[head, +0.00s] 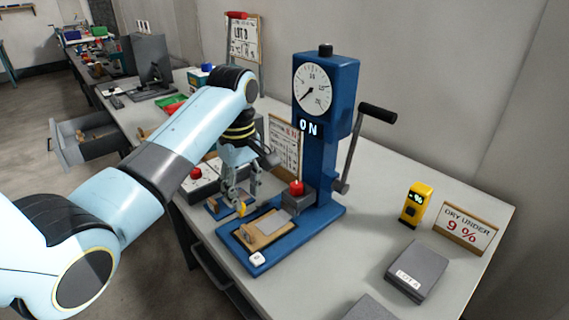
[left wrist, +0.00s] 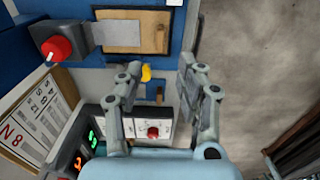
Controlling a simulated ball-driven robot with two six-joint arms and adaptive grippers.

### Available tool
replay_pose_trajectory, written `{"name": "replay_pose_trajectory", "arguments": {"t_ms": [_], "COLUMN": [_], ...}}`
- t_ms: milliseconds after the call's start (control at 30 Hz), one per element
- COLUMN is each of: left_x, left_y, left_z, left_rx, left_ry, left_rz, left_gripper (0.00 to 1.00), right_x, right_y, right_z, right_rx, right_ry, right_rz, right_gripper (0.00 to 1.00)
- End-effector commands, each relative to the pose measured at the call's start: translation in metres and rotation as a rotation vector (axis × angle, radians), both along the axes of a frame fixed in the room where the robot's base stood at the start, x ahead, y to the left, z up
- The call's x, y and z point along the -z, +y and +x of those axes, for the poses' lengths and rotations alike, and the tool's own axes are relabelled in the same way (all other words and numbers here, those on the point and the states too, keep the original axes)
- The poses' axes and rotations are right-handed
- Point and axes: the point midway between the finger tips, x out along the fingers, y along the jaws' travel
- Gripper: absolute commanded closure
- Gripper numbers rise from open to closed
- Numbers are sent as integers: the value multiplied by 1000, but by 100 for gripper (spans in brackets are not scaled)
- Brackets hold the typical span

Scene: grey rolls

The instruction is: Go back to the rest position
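My left gripper (head: 238,188) hangs over the bench at the left front of the blue press, its arm reaching in from the left. In the left wrist view its two fingers (left wrist: 162,84) stand apart with nothing gripped between them. A small yellow piece (left wrist: 146,72) shows just beyond the fingertips; it also shows in the head view (head: 240,208). I cannot tell whether a finger touches it. My right gripper is not in view.
The blue press (head: 321,170) has a dial, a lit "ON" and a black-handled lever (head: 362,140). A red button (head: 296,188) and wooden board (head: 262,238) are at its base. A yellow meter (head: 415,204), sign (head: 466,234) and grey block (head: 418,271) stand right. An open drawer (head: 88,140) juts out left.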

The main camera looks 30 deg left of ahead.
Motion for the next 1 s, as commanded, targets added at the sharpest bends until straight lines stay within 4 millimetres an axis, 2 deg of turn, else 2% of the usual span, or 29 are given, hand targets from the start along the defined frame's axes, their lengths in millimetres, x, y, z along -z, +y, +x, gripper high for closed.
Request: {"name": "replay_pose_trajectory", "arguments": {"t_ms": [167,267,367,433,500,600,800,1000], "left_x": [2,12,27,34,34,29,11,-10], "left_y": [0,-2,-7,-11,-15,-19,-26,-31], "left_z": [-3,-20,-57,-91,-122,-156,-205,-242], "left_rx": [11,86,258,420,570,734,969,1142], "left_ry": [-2,-15,-51,-84,-115,-146,-187,-212], "left_rz": [2,13,38,66,94,131,188,235], "left_gripper": [63,63,63,63,63,63,63,63], "right_x": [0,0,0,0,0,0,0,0], "right_y": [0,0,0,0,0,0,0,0], "right_z": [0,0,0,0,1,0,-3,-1], "right_rx": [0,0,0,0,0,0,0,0], "right_ry": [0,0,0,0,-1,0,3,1], "right_rz": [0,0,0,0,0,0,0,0], "right_gripper": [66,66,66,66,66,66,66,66]}}
